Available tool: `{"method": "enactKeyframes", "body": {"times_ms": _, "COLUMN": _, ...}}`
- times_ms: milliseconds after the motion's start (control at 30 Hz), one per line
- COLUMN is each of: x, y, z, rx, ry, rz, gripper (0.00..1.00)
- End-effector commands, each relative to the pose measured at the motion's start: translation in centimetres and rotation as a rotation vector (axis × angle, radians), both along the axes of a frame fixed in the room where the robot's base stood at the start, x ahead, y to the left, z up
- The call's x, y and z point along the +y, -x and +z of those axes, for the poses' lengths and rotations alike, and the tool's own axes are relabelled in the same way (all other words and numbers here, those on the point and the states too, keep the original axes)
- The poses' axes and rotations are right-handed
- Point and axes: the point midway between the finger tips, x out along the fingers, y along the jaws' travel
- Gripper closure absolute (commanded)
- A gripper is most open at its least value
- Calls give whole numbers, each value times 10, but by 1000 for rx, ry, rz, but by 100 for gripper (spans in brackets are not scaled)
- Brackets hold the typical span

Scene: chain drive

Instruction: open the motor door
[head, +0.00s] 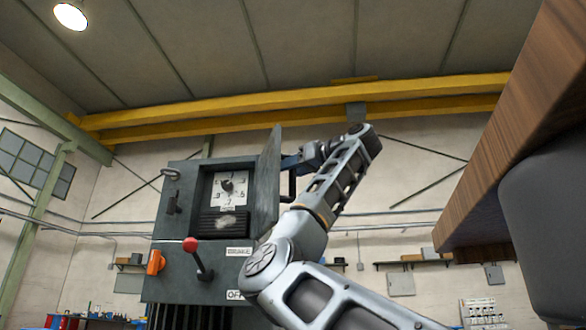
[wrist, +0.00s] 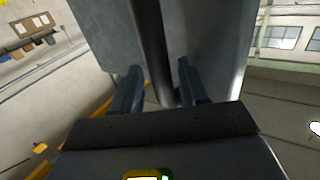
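The dark grey motor cabinet (head: 185,230) stands left of centre in the head view. Its door (head: 267,185) is swung outward on the right side, seen nearly edge-on, and the dial panel (head: 229,187) inside shows. A dark bar handle (head: 291,186) sticks out from the door's outer face. My gripper (head: 297,162) is at this handle, partly hidden by its own wrist. In the wrist view the two fingers (wrist: 158,88) are apart, one on each side of the handle bar (wrist: 152,45), with the door face (wrist: 103,40) beyond. Contact with the bar cannot be made out clearly.
A brown wooden edge (head: 520,130) and a dark rounded shape (head: 550,215) fill the right side. Free air lies between the door and that edge, apart from my arm.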

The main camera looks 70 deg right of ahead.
Motion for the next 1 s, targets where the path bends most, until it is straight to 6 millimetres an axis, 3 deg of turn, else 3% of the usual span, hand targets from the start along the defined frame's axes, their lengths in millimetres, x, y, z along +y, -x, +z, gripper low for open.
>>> {"method": "enactKeyframes", "body": {"times_ms": 267, "x": 3, "y": 13, "z": -2, "rx": -2, "ry": 1, "rz": -3, "gripper": 57}}
{"method": "enactKeyframes", "body": {"times_ms": 500, "x": 17, "y": 53, "z": -6, "rx": -1, "ry": 1, "rz": -3, "gripper": 57}}
{"method": "enactKeyframes", "body": {"times_ms": 1000, "x": 25, "y": 72, "z": -2, "rx": 1, "ry": -1, "rz": 0, "gripper": 57}}
